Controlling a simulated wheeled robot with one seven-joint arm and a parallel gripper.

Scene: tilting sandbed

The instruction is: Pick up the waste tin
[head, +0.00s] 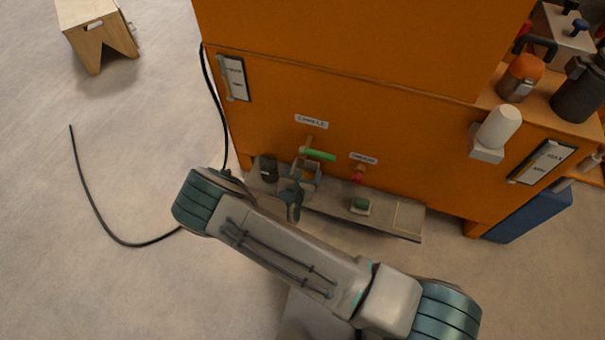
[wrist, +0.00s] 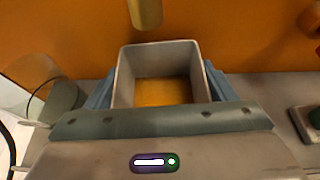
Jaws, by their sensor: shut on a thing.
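The waste tin (wrist: 205,88) is a grey, square, open-topped box in the wrist view, with an amber-coloured inside. My gripper (wrist: 160,88) is shut on it, with a blue finger against its left and right sides. A brass spout (wrist: 145,12) hangs just behind and above the tin's opening. In the head view the tin (head: 314,169) is small and partly hidden by my gripper (head: 304,180), in front of the orange cabinet, below a tap with a green handle (head: 318,155). I cannot tell whether the tin's bottom touches the shelf.
A low grey shelf (head: 400,222) runs along the foot of the orange cabinet (head: 350,50). On it are a dark round container (head: 267,168) at left and a small green-topped block (head: 360,206) at right. A red knob (head: 358,175) sticks out nearby. A black cable (head: 95,212) lies on the floor.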

